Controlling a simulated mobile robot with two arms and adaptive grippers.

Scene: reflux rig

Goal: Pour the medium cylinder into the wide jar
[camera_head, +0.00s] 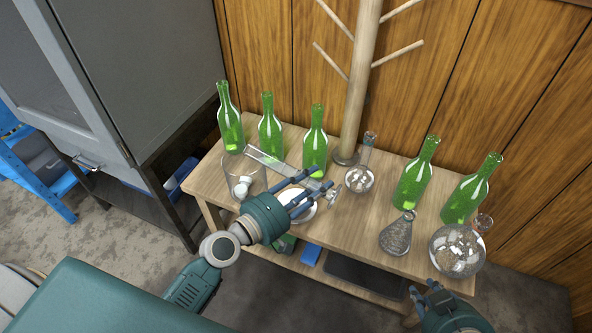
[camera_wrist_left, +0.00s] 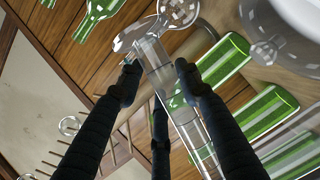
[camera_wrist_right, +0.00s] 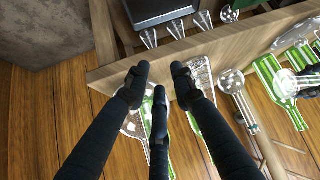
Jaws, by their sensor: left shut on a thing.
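A clear glass cylinder (camera_head: 272,162) is tilted close to level, and its far left end is over the wide jar (camera_head: 232,176). The jar is clear glass, standing at the table's left front, with a pale rounded thing visible at it. My left gripper (camera_head: 305,191) is shut on the cylinder near its right end. In the left wrist view the cylinder (camera_wrist_left: 184,116) runs between the fingers (camera_wrist_left: 158,77). I cannot make out liquid in the cylinder. My right gripper (camera_head: 428,290) is open and empty at the table's right front; its fingers (camera_wrist_right: 157,75) are apart in its wrist view.
Several green bottles (camera_head: 270,134) stand along the wooden table (camera_head: 345,222). A round flask (camera_head: 457,252) and a conical flask (camera_head: 397,236) stand at the right. A long-necked flask (camera_head: 359,180) stands near the wooden rack (camera_head: 359,80). A grey cabinet (camera_head: 140,70) is at the left.

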